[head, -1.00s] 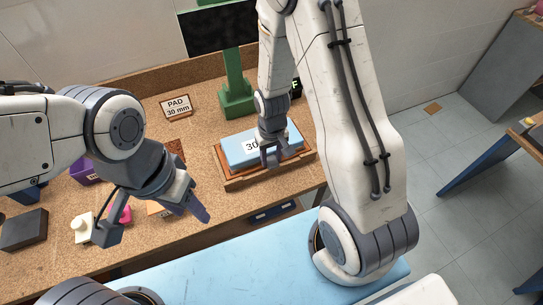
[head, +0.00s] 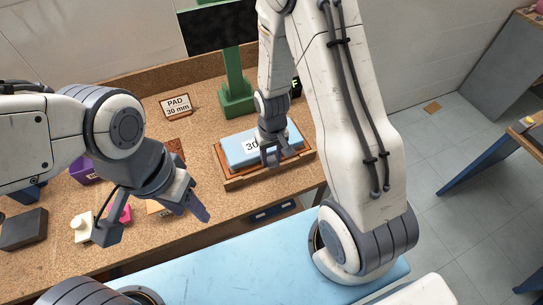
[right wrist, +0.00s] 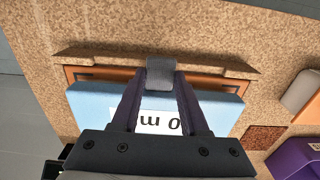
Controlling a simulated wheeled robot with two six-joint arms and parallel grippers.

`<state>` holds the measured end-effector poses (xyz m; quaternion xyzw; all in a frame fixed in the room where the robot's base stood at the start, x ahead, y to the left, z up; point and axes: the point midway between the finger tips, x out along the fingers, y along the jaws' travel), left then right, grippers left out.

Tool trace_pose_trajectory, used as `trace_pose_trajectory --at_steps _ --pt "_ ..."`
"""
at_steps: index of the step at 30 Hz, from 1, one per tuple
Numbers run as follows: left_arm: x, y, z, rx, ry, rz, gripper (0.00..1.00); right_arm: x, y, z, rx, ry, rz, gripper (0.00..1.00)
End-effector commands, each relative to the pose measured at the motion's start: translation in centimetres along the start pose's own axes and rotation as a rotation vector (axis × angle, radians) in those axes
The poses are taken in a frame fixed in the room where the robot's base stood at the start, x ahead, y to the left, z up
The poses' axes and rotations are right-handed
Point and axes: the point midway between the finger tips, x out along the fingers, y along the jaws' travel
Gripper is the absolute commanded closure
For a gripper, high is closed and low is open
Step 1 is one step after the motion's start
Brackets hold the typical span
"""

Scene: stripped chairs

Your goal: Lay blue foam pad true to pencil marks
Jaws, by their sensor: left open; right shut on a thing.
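The blue foam pad (head: 238,151) has a white label, partly covered by my right gripper, and sits at the shallow wooden tray (head: 233,184). The pad also shows in the right wrist view (right wrist: 88,103), with a strip of orange-brown tray floor (right wrist: 120,78) bare along one edge. Dark corner marks show on that strip; the other marks are hidden. My right gripper (head: 270,158) is shut at the pad's near side, with a small grey piece (right wrist: 162,73) between its fingertips. I cannot tell whether the pad lies flat. My left gripper (head: 163,223) is open and empty above the bench.
A green stand (head: 236,92) rises behind the tray. A sign reading PAD 30 mm (head: 177,107) stands at the back. A purple bin (head: 86,172), a dark grey block (head: 24,230) and several small items lie to the left.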

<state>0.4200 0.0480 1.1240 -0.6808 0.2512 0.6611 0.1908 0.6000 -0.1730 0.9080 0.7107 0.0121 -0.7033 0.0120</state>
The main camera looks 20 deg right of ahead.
Motion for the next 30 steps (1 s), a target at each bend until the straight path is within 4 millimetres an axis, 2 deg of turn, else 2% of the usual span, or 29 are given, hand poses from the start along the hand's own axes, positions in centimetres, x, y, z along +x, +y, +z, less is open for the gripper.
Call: trace_pose_trajectory --at_steps 30 --pt "0.59 -0.04 0.03 0.0 0.0 0.0 0.5 0.81 0.0 -0.01 0.0 0.0 0.0 1.0"
